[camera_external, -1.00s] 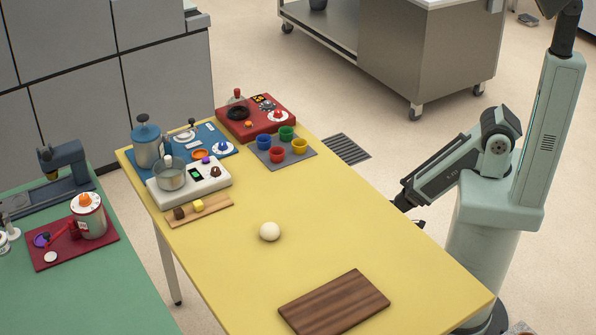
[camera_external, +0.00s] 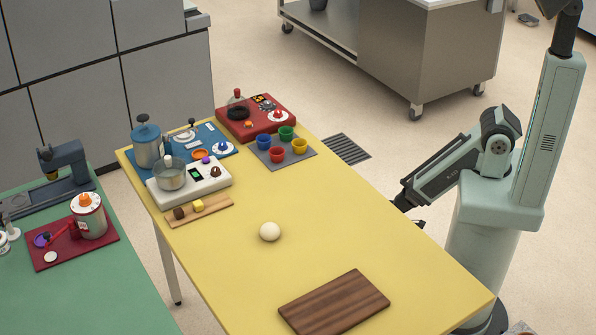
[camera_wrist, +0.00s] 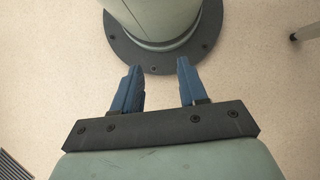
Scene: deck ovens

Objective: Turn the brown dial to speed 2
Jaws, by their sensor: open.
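The brown dial (camera_external: 216,171) is a small dark knob on the right part of the white appliance (camera_external: 208,184), at the back left of the yellow table. A silver pot sits on the left of that appliance. The dial's speed marks are too small to read. My gripper (camera_wrist: 159,66) is open and empty in the wrist view, its two blue fingers pointing down over the floor near my base. In the external view it hangs beside the table's right edge, far from the dial and largely hidden.
A wooden strip (camera_external: 220,207) with small blocks lies before the appliance. A blue station (camera_external: 227,141) and a red one (camera_external: 240,128) stand behind it, with coloured cups (camera_external: 277,154) to the right. A pale ball (camera_external: 270,231) and brown board (camera_external: 334,302) lie on otherwise clear table.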

